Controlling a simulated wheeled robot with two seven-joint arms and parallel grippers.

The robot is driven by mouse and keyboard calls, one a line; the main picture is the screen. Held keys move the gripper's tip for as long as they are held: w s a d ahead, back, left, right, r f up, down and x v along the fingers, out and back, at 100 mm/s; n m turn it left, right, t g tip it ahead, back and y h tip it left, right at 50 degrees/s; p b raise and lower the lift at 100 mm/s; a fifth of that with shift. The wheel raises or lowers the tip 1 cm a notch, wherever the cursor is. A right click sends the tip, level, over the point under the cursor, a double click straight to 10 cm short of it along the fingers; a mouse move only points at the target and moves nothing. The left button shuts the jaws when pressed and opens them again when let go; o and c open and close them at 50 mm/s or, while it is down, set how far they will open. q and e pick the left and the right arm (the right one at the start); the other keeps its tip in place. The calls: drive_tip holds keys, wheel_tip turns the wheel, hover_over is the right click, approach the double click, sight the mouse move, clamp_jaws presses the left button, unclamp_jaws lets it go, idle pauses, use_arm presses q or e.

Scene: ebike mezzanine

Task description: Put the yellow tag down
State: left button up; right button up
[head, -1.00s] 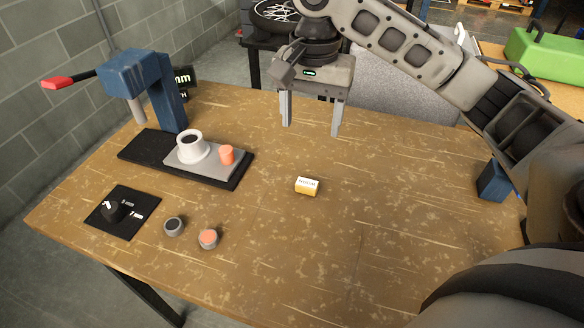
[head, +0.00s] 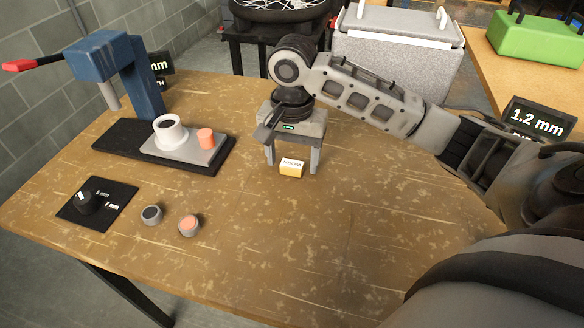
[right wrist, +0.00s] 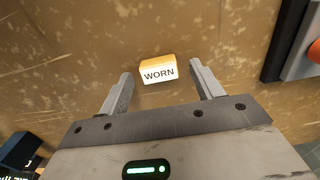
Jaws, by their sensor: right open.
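The yellow tag (head: 291,168), a small block with a white face, rests on the wooden table (head: 260,230). In the right wrist view the tag (right wrist: 158,71) reads "WORN". My right gripper (head: 292,170) is open and points down at the tag. In the right wrist view its fingers (right wrist: 160,75) stand on either side of the tag, with a gap to each, and the tag lies around or just beyond the fingertips. I cannot tell the exact height of the fingertips over the table. My left gripper is not in view.
A blue press (head: 132,75) with a red handle stands at the back left. Beside it a grey plate (head: 185,150) holds a white ring and an orange cylinder. A black dial pad (head: 97,203) and two small round pieces (head: 189,226) lie at front left. The table's middle front is clear.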

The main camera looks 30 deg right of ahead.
drive_tip(key=shift+f, duration=0.1)
drive_tip(key=shift+c, duration=0.3)
drive_tip(key=c, duration=1.1)
